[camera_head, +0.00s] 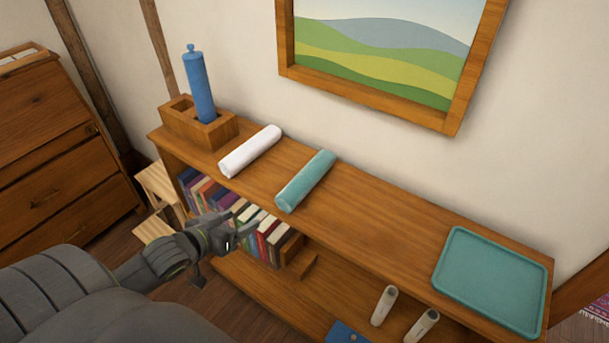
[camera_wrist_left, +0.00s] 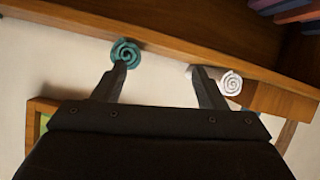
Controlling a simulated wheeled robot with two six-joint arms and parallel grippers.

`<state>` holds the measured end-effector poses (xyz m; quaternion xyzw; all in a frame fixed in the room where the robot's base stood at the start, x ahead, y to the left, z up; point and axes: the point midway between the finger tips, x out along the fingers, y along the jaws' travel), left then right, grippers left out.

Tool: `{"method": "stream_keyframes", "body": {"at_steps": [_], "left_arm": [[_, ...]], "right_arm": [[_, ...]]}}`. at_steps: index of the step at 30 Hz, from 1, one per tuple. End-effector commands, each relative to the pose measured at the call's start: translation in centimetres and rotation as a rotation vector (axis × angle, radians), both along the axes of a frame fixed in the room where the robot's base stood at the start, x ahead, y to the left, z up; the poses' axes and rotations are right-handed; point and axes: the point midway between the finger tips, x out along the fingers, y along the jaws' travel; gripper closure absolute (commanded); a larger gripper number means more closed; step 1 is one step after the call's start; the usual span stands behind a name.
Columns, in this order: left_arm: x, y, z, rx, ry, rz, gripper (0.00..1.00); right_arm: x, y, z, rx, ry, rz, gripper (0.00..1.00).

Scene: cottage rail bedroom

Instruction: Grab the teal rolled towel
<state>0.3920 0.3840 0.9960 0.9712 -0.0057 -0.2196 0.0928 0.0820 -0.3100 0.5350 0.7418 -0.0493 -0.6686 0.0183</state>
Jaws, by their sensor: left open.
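The teal rolled towel (camera_head: 306,180) lies on the top of the wooden shelf unit, its near end close to the front edge. In the left wrist view its spiral end (camera_wrist_left: 125,53) shows just beyond the tip of one finger. My left gripper (camera_head: 237,225) is open and empty, in front of the shelf unit and to the left of the teal towel. In the left wrist view, the fingers (camera_wrist_left: 160,80) are spread, with one near the teal towel and the other near the white rolled towel (camera_wrist_left: 230,82). My right gripper is not in view.
The white rolled towel (camera_head: 250,151) lies left of the teal one. A wooden box (camera_head: 214,133) holding a blue cylinder (camera_head: 198,85) stands at the left end. A teal tray (camera_head: 490,279) lies at the right end. The top between towel and tray is clear.

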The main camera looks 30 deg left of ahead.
Motion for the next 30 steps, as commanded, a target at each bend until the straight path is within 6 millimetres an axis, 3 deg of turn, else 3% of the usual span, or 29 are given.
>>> {"method": "stream_keyframes", "body": {"at_steps": [1,3,8,16,24,30], "left_arm": [[-0.1,-1.0,1.8,-0.012,-0.019,-0.026,0.34],[-0.3,-2.1,3.4,-0.030,-0.037,-0.049,0.34],[-0.1,-3.2,4.7,-0.050,-0.054,-0.072,0.34],[3.6,-3.8,3.4,-0.054,-0.058,-0.071,0.34],[8.2,-4.5,1.6,-0.055,-0.056,-0.072,0.34],[10.4,-4.8,0.7,-0.051,-0.054,-0.074,0.34]], "right_arm": [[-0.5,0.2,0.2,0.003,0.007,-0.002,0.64],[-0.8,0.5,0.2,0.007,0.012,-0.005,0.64],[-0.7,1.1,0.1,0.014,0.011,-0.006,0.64],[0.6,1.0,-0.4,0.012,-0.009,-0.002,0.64],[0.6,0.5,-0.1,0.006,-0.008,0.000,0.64],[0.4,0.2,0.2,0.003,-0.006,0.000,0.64]]}}
